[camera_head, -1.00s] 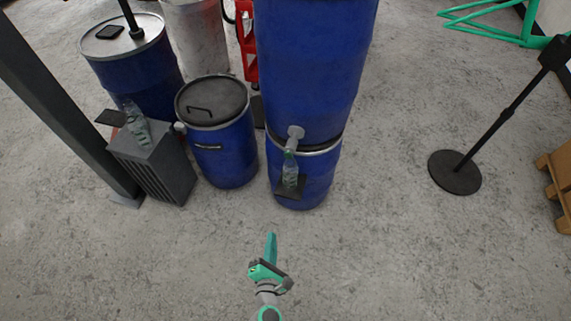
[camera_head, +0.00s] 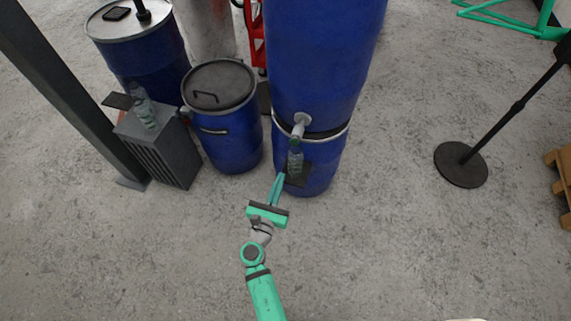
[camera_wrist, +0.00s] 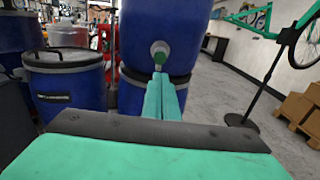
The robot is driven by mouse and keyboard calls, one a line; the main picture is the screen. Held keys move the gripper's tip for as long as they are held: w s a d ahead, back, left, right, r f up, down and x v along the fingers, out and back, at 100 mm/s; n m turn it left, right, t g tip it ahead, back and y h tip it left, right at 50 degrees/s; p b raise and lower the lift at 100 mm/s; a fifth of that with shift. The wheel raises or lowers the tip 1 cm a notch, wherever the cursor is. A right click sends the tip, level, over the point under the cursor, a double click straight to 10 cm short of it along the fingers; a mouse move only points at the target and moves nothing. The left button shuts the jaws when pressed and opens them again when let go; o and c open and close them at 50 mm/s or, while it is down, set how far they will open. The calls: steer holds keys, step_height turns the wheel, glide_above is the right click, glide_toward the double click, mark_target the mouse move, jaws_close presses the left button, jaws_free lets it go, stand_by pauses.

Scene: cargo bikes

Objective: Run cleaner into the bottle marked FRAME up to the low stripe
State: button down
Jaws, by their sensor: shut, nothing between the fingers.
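A clear greenish bottle (camera_head: 295,160) stands upright on a small dark shelf (camera_head: 298,178) at the front of the tall blue barrel stack (camera_head: 322,60). A pale grey spout (camera_head: 300,124) sticks out just above it and also shows in the wrist view (camera_wrist: 159,50). A second similar bottle (camera_head: 145,112) stands on a grey ribbed box at left. Any markings, stripes or liquid level are too small to read. My green gripper (camera_head: 279,180) is shut and empty, its tips just left of and near the shelf; contact cannot be told. In the wrist view my fingers (camera_wrist: 162,85) hide most of the bottle.
A lidded blue drum (camera_head: 222,115) stands left of the stack, beside the grey box (camera_head: 175,155) and a dark post (camera_head: 70,95). A black stand base (camera_head: 461,165) and wooden pallets (camera_head: 562,175) are at right. The floor in front is clear.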

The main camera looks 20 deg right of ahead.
mark_target(294, 143)
steer(key=x, duration=1.3)
steer(key=shift+w+d, duration=0.1)
steer(key=shift+d, duration=0.05)
